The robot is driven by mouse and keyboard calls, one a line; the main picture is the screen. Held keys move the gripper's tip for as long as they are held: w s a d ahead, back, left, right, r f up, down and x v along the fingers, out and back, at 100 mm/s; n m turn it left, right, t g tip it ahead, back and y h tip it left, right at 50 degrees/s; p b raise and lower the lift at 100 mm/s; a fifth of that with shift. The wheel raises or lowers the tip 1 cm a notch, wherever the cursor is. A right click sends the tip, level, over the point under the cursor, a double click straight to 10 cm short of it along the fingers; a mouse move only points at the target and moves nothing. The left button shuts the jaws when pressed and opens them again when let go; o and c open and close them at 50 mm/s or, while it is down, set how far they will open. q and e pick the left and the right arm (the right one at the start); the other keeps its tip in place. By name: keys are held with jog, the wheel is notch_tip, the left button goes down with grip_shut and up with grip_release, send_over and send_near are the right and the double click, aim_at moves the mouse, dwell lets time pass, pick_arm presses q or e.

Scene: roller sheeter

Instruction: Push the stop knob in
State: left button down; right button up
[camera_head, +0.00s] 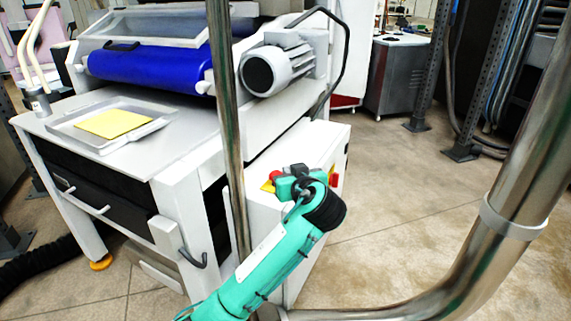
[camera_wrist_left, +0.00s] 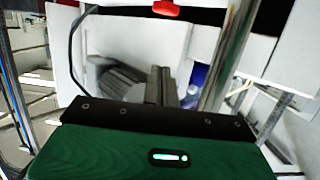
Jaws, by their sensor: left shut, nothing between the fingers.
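The red stop knob (camera_head: 275,175) shows beside a yellow patch (camera_head: 267,186) on the white cabinet (camera_head: 325,142) in the head view, partly hidden by my gripper. My left gripper (camera_head: 296,170) is at the cabinet, just right of the knob in the picture. Whether it touches the knob cannot be told. In the left wrist view its fingers (camera_wrist_left: 160,85) are shut with nothing between them. A red part (camera_wrist_left: 166,8) shows at the top edge there; I cannot tell whether it is the knob. My right gripper is out of view.
A second red part (camera_head: 333,177) is on the cabinet's right side. The sheeter has a blue roller (camera_head: 150,68), a motor (camera_head: 270,72) and a tray (camera_head: 152,127) with a yellow sheet (camera_head: 113,123). A metal post (camera_head: 226,110) stands in front. Floor at right is open.

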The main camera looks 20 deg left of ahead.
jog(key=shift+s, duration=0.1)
pick_arm(q)
jog(key=shift+w, duration=0.1)
send_over(278, 173)
jog(key=s, duration=0.2)
notch_tip(278, 173, down, 3)
jog(key=shift+s+d+f+b, duration=0.15)
jog(key=shift+d+f+b, duration=0.05)
jog(key=shift+f, duration=0.35)
jog(key=shift+s+d+f+b, duration=0.15)
jog(key=shift+d+f+b, duration=0.05)
jog(key=shift+f, duration=0.95)
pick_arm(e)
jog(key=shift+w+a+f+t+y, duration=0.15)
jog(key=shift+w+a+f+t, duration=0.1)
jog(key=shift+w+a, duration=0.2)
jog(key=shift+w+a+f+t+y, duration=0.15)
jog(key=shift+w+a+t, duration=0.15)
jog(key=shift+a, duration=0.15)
